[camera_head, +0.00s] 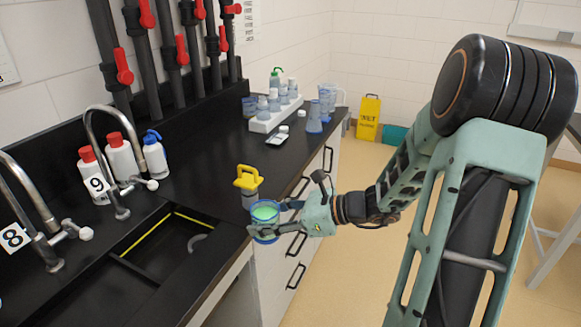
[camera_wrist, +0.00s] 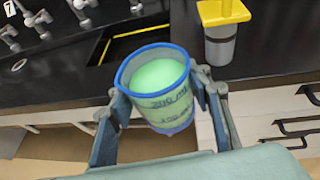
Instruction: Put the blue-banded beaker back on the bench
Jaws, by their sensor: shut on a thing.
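The blue-banded beaker (camera_head: 265,222) is a clear cup with a blue rim, holding green liquid. My gripper (camera_head: 268,220) is shut on it. In the wrist view the beaker (camera_wrist: 158,95) sits between the two fingers of my gripper (camera_wrist: 160,105), nearly upright, with a "200 ml" mark on its side. The beaker is held in front of the bench's front edge, over the drawer fronts and floor. The black bench (camera_head: 215,135) runs along the wall behind it.
A yellow-topped grey container (camera_head: 247,182) stands on the bench edge close to the beaker. A sink (camera_head: 165,245) lies left, with taps and several bottles behind. A white rack (camera_head: 275,115) and labware stand farther back. Bare bench lies between.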

